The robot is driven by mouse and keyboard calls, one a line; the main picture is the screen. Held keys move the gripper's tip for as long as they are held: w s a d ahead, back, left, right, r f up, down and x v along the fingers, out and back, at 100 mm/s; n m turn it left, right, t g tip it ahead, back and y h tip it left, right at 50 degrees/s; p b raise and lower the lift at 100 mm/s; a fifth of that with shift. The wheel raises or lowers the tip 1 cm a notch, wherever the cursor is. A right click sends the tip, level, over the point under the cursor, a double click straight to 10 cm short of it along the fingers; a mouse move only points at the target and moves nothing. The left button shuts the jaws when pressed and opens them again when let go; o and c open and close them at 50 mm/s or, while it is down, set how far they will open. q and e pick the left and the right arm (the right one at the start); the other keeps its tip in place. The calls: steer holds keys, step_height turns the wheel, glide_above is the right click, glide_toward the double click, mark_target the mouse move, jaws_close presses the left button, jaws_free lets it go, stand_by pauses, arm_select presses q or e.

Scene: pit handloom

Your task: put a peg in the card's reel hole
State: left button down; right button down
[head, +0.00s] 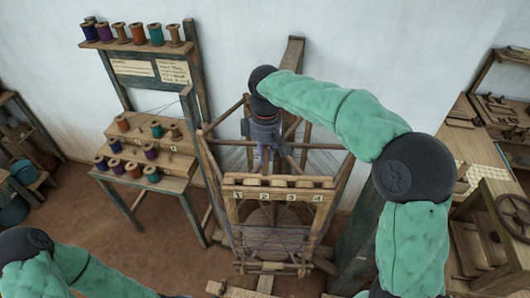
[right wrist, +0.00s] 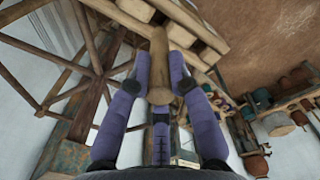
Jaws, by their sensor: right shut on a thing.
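My right gripper (head: 265,160) is over the loom's upper frame, just behind the wooden bar numbered 1 to 4 (head: 278,195). In the right wrist view its purple fingers (right wrist: 156,78) are shut on a round wooden peg (right wrist: 158,62). The peg's far end is near a wooden bar with pale blocks (right wrist: 180,14); I cannot tell whether they touch. Two written cards, a left one (head: 131,68) and a right one (head: 174,72), are on the rack at the left. No reel hole can be made out. My left gripper is out of view.
Coloured thread reels stand on the rack's top shelf (head: 136,45) and its stepped lower stand (head: 150,160). Loom posts (head: 215,170) rise close around my right gripper. A workbench (head: 470,150) is at the right. Bare floor lies between rack and loom.

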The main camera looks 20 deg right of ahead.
mark_target(265, 170)
steer(key=shift+f+b, duration=2.25)
steer(key=shift+f, duration=1.35)
steer(key=c, duration=1.1)
jaws_free()
steer(key=shift+o, duration=0.2)
steer(key=o, duration=0.4)
steer(key=shift+r, duration=0.15)
steer(key=shift+r+p, duration=2.85)
steer(key=shift+r, duration=0.55)
